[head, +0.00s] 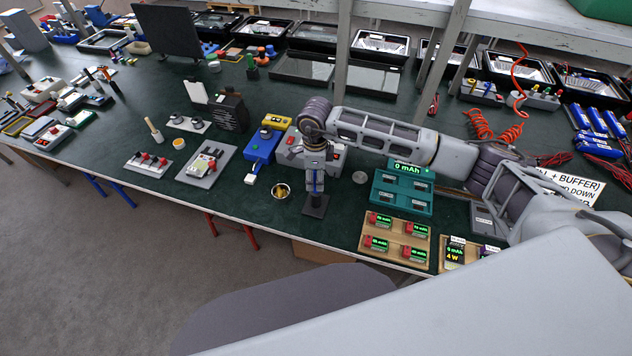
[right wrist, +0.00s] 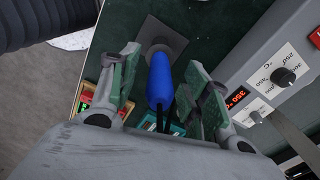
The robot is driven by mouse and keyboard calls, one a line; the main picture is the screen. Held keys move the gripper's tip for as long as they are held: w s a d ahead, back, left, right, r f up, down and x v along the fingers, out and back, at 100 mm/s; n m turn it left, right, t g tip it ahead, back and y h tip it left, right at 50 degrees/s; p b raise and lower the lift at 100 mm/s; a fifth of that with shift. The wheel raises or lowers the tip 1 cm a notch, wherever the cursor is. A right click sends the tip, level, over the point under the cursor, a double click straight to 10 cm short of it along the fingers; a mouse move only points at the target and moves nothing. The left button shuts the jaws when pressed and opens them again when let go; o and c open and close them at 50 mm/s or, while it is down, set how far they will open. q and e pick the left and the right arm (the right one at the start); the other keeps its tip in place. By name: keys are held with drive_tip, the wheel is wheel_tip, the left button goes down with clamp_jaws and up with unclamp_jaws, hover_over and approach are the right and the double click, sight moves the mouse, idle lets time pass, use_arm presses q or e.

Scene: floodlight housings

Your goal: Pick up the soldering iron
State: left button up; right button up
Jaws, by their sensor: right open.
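The soldering iron, with a blue handle (right wrist: 160,82), stands between the open fingers of my right gripper (right wrist: 162,98) in the right wrist view. There is a visible gap on each side of the handle. Its tip end is hidden. Below it is a dark square stand base (right wrist: 165,42), which also shows in the head view (head: 315,206). In the head view my right gripper (head: 313,183) points down over this stand and mostly hides the iron. My left gripper is not in view.
A grey soldering station (right wrist: 275,85) with dials and a red display stands close on the right in the wrist view. A small brass-coloured cup (head: 281,190) sits left of the stand. A teal charger (head: 403,188) and a wooden battery tray (head: 395,237) lie to the right.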

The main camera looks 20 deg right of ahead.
drive_tip(key=shift+f, duration=0.9)
clamp_jaws()
drive_tip(key=shift+r, duration=0.2)
drive_tip(key=shift+r+b, duration=0.85)
drive_tip(key=shift+r, duration=4)
